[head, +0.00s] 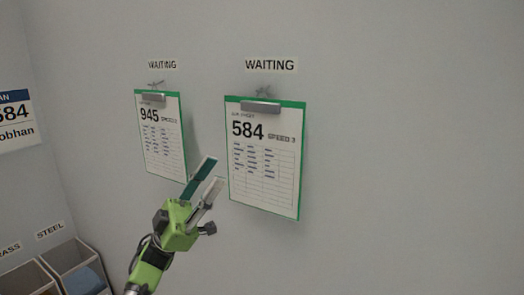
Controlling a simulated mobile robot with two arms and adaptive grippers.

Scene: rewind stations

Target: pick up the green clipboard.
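Two green clipboards hang on the grey wall, each with a metal clip and a printed sheet. The left clipboard (162,140) shows 945 and the right clipboard (264,155) shows 584. Both hang from small hooks under WAITING labels. My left gripper (217,171) is in front of the wall, near the lower left edge of the 584 clipboard and the lower right corner of the 945 clipboard. Its two fingers point up and right with a gap between them, and nothing shows between them. I cannot tell its distance from the wall. My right gripper is out of view.
Open bins (70,257) stand at the lower left under a STEEL label (50,230); one holds something blue (85,281). A partly cut-off sign (15,120) with 584 is on the left wall. The wall right of the clipboards is bare.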

